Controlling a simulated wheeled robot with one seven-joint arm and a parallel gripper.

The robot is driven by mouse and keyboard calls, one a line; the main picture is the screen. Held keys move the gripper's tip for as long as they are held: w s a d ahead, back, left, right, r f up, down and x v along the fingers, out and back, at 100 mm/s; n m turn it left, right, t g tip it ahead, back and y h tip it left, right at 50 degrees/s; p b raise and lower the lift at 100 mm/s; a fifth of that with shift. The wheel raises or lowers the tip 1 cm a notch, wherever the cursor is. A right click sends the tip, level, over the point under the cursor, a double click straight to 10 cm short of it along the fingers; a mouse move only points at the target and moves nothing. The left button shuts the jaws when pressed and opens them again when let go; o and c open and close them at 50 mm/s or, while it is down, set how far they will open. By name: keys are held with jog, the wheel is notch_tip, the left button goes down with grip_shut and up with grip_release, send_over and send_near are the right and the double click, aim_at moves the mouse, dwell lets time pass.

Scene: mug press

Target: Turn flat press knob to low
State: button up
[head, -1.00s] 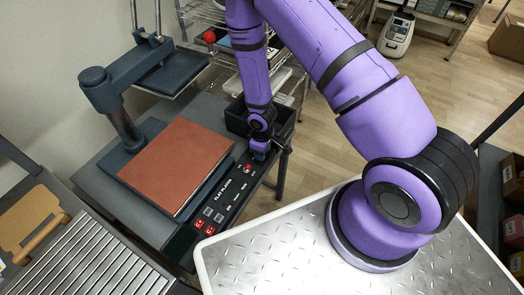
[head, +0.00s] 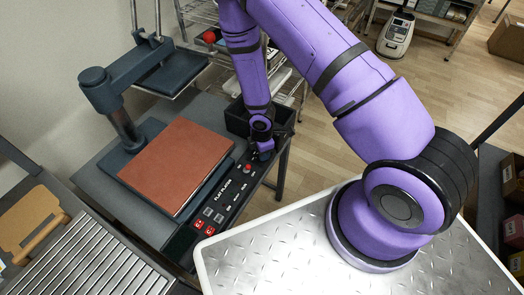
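The flat press stands on the grey table at the left, with a brown-red flat platen (head: 178,165) and a black control panel (head: 222,200) along its front edge. The panel carries white lettering, a red button (head: 248,168), red displays (head: 204,227) and small switches. My gripper (head: 262,155) is at the panel's far right end, pointing down. The knob is not distinguishable there; my gripper and wrist cover that end. The fingers are too small and dark to tell whether they are open or shut, or touching anything.
A black bin (head: 258,121) stands just behind my gripper at the table's right edge. A swing-arm press head (head: 170,72) is swung away at the back. A ribbed roller surface (head: 85,262) lies at the lower left. Open floor (head: 330,150) is to the right.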

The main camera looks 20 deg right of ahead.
jog(key=shift+n, duration=0.4)
jog(key=o, duration=0.9)
notch_tip(320, 180, up, 11)
jog(key=shift+f, duration=0.1)
dwell(0.4)
dwell(0.4)
